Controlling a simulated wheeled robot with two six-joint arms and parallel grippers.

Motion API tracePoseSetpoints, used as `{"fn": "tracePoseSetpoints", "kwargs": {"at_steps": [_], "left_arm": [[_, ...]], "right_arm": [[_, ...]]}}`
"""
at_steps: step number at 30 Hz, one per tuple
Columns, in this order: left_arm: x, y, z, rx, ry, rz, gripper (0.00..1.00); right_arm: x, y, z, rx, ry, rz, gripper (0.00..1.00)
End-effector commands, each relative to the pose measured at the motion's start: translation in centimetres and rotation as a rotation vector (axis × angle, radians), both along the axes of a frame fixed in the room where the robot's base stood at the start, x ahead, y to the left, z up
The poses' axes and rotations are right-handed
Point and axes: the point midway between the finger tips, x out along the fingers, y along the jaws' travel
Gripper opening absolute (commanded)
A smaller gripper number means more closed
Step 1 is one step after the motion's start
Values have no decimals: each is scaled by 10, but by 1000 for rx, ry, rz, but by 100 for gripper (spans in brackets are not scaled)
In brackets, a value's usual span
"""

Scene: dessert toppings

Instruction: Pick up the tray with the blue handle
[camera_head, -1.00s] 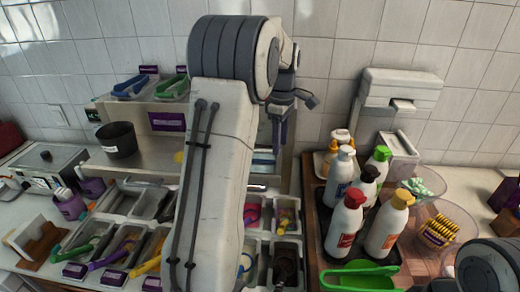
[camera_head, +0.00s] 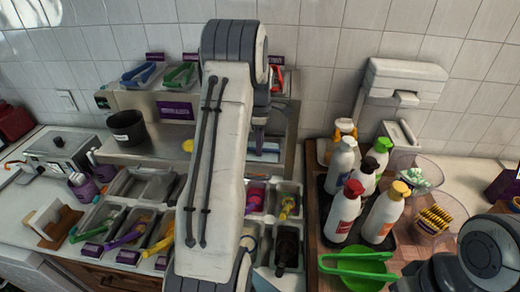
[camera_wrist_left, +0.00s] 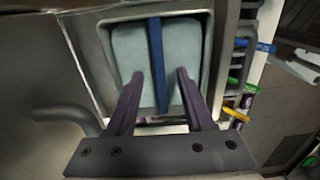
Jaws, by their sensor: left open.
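In the left wrist view, a light grey-blue tray (camera_wrist_left: 125,45) sits inside a metal recess, with a blue handle (camera_wrist_left: 155,40) running across it. My left gripper (camera_wrist_left: 160,75) is open, its two purple fingers pointing at the tray, one on each side of the blue handle. I cannot tell whether they touch it. In the head view, my left gripper (camera_head: 259,140) is mostly hidden behind my left arm, and only a bit of the blue handle (camera_head: 269,147) shows beside it.
Bins with coloured utensils (camera_head: 125,235) lie in front of the metal counter. Blue tongs (camera_head: 138,74) and green tongs (camera_head: 180,74) rest on the back shelf. To the right are several bottles (camera_head: 383,212), a green bowl (camera_head: 355,272) and clear bowls (camera_head: 440,212).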

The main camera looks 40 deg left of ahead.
Motion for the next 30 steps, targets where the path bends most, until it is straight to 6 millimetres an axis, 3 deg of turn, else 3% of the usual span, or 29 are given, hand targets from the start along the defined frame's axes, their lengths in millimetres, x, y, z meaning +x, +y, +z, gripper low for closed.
{"fn": "tracePoseSetpoints", "kwargs": {"at_steps": [9, 13, 14, 30], "left_arm": [[0, 0, -8, 1, -1, 0, 52], [0, 0, -8, 1, -1, 0, 3], [0, 0, -8, 1, -1, 0, 0], [0, 0, -7, 1, -2, 0, 0]], "right_arm": [[0, 0, 2, -1, 1, 1, 42], [0, 0, 2, -1, 1, 1, 42], [0, 0, 2, -1, 1, 1, 42], [0, 0, 2, 0, 0, 0, 42]]}}
